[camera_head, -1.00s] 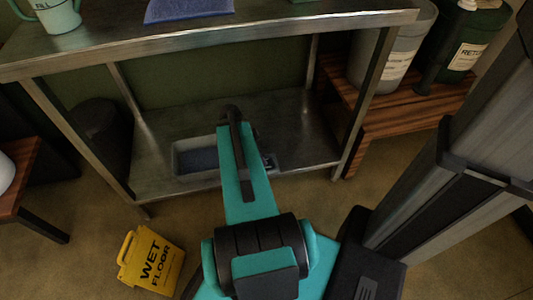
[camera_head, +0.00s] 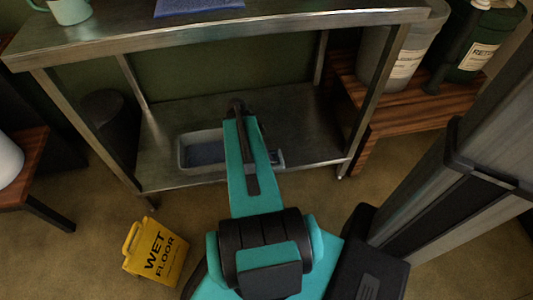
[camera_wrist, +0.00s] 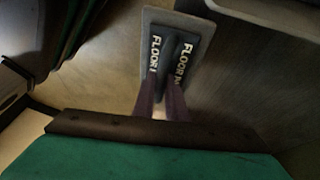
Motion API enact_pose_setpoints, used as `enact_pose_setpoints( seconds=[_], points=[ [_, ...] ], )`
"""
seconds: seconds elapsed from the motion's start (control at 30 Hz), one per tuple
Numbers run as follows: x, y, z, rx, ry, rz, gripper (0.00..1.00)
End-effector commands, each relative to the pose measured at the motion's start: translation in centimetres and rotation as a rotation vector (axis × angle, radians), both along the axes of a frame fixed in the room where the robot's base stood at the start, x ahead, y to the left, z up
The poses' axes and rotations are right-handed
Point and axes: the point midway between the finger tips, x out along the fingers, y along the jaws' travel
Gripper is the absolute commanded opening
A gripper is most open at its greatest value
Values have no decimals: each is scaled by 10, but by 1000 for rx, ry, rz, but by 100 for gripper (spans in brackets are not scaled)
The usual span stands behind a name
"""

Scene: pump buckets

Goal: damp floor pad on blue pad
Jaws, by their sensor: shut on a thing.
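The floor pad (camera_wrist: 154,40) shows in the wrist view as a grey flat pad with a dark raised middle and white "FLOOR" lettering on both sides. My gripper (camera_wrist: 163,108) is shut on it, with the fingers at its near end. In the head view my own arm hides the gripper and the floor pad. The blue pad (camera_head: 199,6) lies flat on the metal table's top, cut off by the upper picture edge. Whether the floor pad is damp cannot be seen.
A grey tray (camera_head: 183,153) with bluish contents sits on the table's lower shelf (camera_head: 160,175). A teal jug (camera_head: 71,10) stands on the tabletop (camera_head: 290,22). A yellow wet-floor sign (camera_head: 155,253) is on the floor. Large containers (camera_head: 395,55) stand on a wooden bench (camera_head: 400,105) at right.

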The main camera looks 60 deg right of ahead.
Motion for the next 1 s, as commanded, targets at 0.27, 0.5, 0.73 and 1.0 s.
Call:
enact_pose_setpoints(
  seconds=[0.27,0.5,0.73,1.0],
  points=[
    [0,0,17,0,0,0,0],
    [0,0,26,0,0,0,0],
    [0,0,26,1,1,0,0],
    [-2,5,27,0,0,1,0]
  ],
)
